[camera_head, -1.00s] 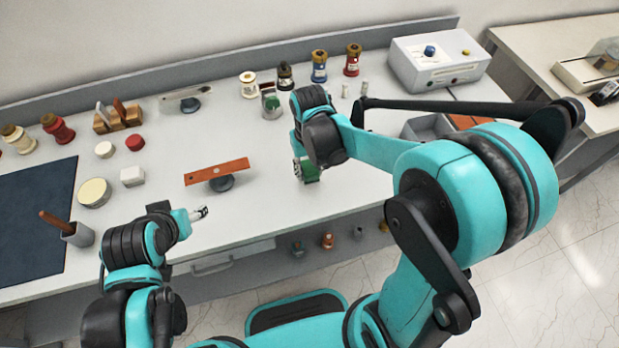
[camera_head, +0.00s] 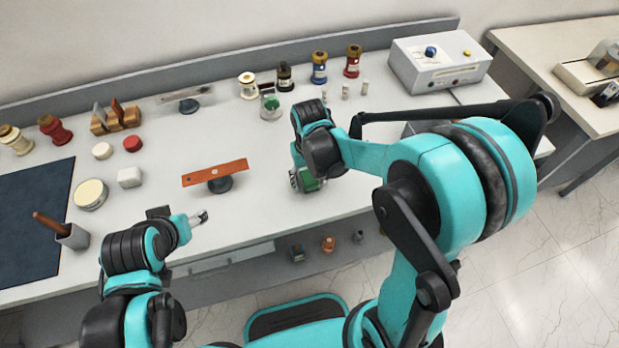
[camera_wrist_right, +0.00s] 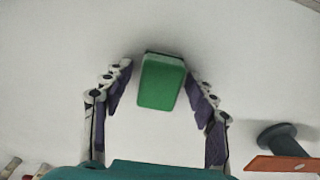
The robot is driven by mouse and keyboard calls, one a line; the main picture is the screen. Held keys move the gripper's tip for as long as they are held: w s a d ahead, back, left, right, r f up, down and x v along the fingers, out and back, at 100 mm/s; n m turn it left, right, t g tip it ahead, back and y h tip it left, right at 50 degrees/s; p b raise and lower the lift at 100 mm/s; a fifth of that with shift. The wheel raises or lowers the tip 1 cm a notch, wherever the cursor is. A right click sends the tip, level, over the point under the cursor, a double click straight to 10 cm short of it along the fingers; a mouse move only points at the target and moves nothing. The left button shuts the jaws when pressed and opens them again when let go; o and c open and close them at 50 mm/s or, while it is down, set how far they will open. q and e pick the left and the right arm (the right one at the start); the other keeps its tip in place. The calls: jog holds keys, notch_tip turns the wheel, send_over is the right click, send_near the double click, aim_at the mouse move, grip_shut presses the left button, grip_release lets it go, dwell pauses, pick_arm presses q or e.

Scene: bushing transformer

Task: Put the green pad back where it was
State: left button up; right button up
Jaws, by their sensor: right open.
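The green pad (camera_head: 310,183) is a small green block near the front edge of the grey bench, partly hidden by my right gripper in the head view. In the right wrist view the pad (camera_wrist_right: 161,82) lies between the fingertips, with a gap on each side. My right gripper (camera_head: 303,181) is open around it; its spread fingers (camera_wrist_right: 160,78) show in the wrist view. Whether the pad rests flat on the bench is hard to tell. My left gripper (camera_head: 200,217) is low over the front left of the bench, away from the pad; its jaws are too small to read.
An orange bar on a dark round stand (camera_head: 215,173) is left of my right gripper. Several spools (camera_head: 319,67) and a white control box (camera_head: 440,62) line the back. A clear holder with a green part (camera_head: 270,104) stands behind my right arm. The bench's middle is fairly clear.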

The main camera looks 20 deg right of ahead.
aim_at(310, 178)
jog(key=shift+r, duration=0.25)
notch_tip(310, 178, up, 11)
jog(key=p, duration=0.4)
jog(key=s+d+r+t, duration=0.4)
jog(key=s+t, duration=0.3)
jog(key=s, duration=0.3)
jog(key=shift+d+r, duration=0.15)
jog(key=shift+d, duration=0.2)
